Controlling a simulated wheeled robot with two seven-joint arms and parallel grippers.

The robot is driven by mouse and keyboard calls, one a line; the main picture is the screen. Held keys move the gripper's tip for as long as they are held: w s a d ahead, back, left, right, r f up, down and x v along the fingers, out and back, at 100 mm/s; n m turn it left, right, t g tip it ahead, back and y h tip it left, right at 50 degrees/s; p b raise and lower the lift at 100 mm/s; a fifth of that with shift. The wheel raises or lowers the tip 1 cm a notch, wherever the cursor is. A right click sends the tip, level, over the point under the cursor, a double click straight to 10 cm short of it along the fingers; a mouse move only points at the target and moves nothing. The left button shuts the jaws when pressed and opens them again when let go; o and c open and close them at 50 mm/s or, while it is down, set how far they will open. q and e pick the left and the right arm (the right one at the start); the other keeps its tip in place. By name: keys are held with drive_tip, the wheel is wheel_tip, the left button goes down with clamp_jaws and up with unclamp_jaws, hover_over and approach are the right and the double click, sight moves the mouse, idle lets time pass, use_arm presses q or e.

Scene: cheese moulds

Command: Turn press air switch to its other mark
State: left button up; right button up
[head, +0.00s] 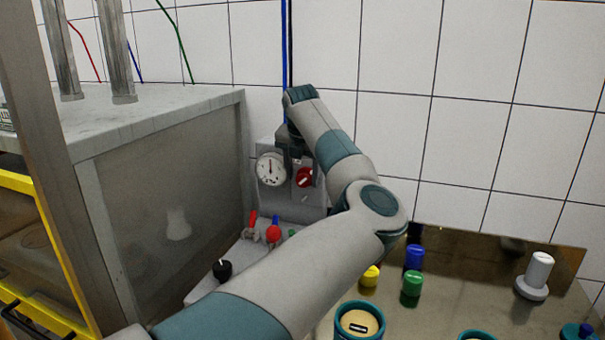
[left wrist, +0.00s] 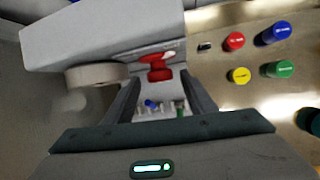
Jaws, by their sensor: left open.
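The press air switch (head: 304,178) is a red round knob with a white mark, on the front of a grey box beside a white dial gauge (head: 270,169). In the left wrist view the red switch (left wrist: 158,71) lies between the tips of my open left gripper (left wrist: 159,79). In the head view my left gripper (head: 295,158) comes down just above the switch, and its dark fingers partly hide the box. I cannot tell whether the fingers touch the knob. My right gripper is not in view.
Below the box, a grey panel holds a red lever (head: 252,218), a red ball knob (head: 273,234) and a black knob (head: 222,269). A grey cabinet (head: 170,190) stands close on the left. Blue (head: 414,256), green (head: 411,284) and yellow (head: 370,276) capped pieces stand at right.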

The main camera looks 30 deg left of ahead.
use_arm(q)
drive_tip(key=shift+w+a+f, duration=0.1)
drive_tip(key=shift+w+f, duration=0.1)
drive_tip(key=shift+f, duration=0.25)
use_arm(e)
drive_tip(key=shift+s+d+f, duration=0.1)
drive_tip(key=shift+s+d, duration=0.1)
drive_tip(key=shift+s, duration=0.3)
use_arm(q)
drive_tip(key=c, duration=1)
drive_tip(key=shift+c, duration=0.2)
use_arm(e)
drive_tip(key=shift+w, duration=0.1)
